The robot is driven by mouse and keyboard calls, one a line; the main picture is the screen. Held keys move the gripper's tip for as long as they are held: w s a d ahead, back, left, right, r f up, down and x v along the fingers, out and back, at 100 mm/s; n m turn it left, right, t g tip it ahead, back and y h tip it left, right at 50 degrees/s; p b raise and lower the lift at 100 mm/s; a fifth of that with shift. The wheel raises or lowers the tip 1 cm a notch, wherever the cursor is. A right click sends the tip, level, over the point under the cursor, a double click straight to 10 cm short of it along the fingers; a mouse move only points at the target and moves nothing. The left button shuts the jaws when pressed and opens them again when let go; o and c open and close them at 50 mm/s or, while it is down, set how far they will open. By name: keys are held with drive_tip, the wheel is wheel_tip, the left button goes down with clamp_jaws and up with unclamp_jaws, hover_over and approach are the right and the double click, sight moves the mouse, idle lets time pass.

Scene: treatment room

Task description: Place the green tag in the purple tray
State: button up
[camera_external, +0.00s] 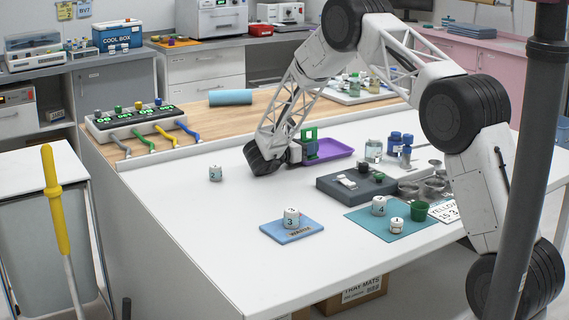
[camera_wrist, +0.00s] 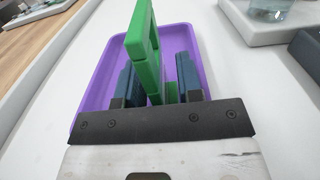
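The green tag (camera_wrist: 146,45) is an upright frame shape, standing between my gripper's two dark blue fingers in the wrist view. In the external view the green tag (camera_external: 310,141) shows at the left end of the purple tray (camera_external: 335,147). My gripper (camera_wrist: 157,80) has its fingers apart, with purple visible between the tag and the right finger. A lower green part lies near that finger; contact is unclear. The purple tray (camera_wrist: 88,83) is behind and below the tag and fingers. Whether the tag touches the tray floor is hidden. My gripper (camera_external: 303,152) is low over the tray's left end.
A dark grey block (camera_external: 345,189) with small items is in front of the tray. Blue-capped bottles (camera_external: 394,143) and a jar (camera_external: 373,150) stand to its right. A blue mat (camera_external: 290,231) with a white container lies nearer.

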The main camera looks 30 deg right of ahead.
drive_tip(key=shift+r, duration=0.15)
drive_tip(key=shift+a, duration=3.75)
drive_tip(key=shift+r, duration=0.1)
